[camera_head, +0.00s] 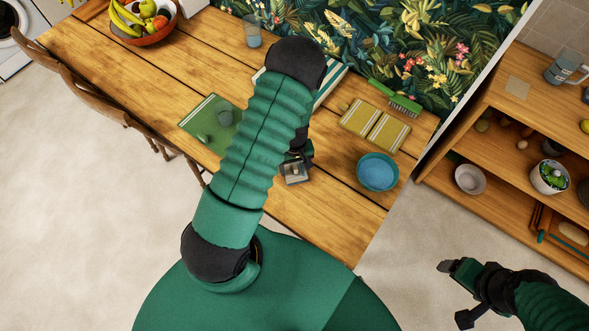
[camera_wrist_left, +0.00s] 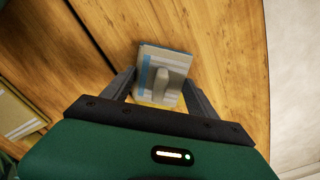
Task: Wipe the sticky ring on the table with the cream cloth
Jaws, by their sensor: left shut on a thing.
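The cream cloth (camera_wrist_left: 176,63), a small folded square with blue at its edge and a grey upright grip on top, is between the fingers of my left gripper (camera_wrist_left: 160,92). In the head view the cloth (camera_head: 294,172) shows at the left gripper (camera_head: 293,160), over the wooden table (camera_head: 335,210) left of the blue bowl. I cannot tell whether it touches the wood. My right gripper (camera_head: 455,292) is open and empty, over the floor right of the table.
The blue bowl (camera_head: 377,172) stands near the table's right end. Yellow striped cloths (camera_head: 373,125) and a green brush (camera_head: 395,98) lie behind it. A glass (camera_head: 252,34) and fruit bowl (camera_head: 150,37) stand farther back.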

